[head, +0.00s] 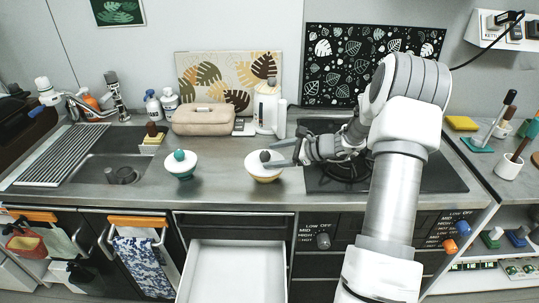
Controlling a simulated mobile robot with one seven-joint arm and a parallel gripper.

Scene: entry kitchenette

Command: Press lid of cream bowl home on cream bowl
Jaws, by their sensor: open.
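The cream bowl (264,178) stands on the steel counter, left of the black hob. Its white lid (258,164) with a dark round knob (265,156) lies on top of it. Whether the lid sits fully down or slightly proud cannot be told at this size. My gripper (279,154) comes in from the right, with its fingers pointing left at the knob. It is open, and its fingertips are close to the knob's right side. I cannot tell whether they touch the lid. The lid's right edge is partly hidden by the fingers.
A second lidded bowl with a teal knob (180,167) stands to the left. A beige bread box (203,119) and white kettle (266,108) stand behind. An open white drawer (237,268) juts out below the counter. Counter between the two bowls is clear.

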